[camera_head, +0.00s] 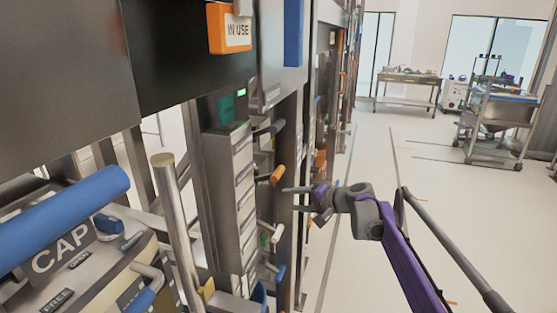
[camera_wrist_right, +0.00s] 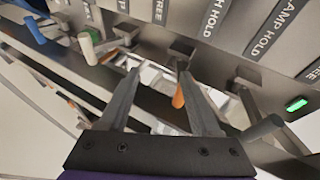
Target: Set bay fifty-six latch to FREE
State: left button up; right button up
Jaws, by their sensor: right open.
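The steel rack (camera_head: 228,190) carries a column of latch levers. An orange-handled lever (camera_head: 277,174) sticks out of it, with white (camera_head: 276,236) and blue (camera_head: 280,272) handles below. My right gripper (camera_head: 292,199) is open just below and right of the orange handle in the head view. In the right wrist view the orange handle (camera_wrist_right: 178,98) shows between the open fingers (camera_wrist_right: 158,72), nearer the right one; I cannot tell whether it touches. Labels there read FREE (camera_wrist_right: 160,10) and, partly cut, CLAMP HOLD (camera_wrist_right: 214,16). No bay number is readable. My left gripper is out of view.
An IN USE tag (camera_head: 238,32) hangs above.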

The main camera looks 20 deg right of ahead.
jog(key=m+t+p, duration=0.1)
jog(key=t+p, duration=0.1)
send_near(281, 174)
jog(key=w, duration=0.1)
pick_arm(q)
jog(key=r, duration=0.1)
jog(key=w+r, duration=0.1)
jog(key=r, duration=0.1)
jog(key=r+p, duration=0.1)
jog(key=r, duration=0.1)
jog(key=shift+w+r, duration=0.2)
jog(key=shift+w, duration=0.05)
pick_arm(e)
jog(key=shift+y, duration=0.3)
jog(key=x, duration=1)
jog(key=shift+w+a+f, duration=0.2)
jog(key=shift+a+f, duration=0.05)
jog(key=shift+f, duration=0.1)
grip_shut()
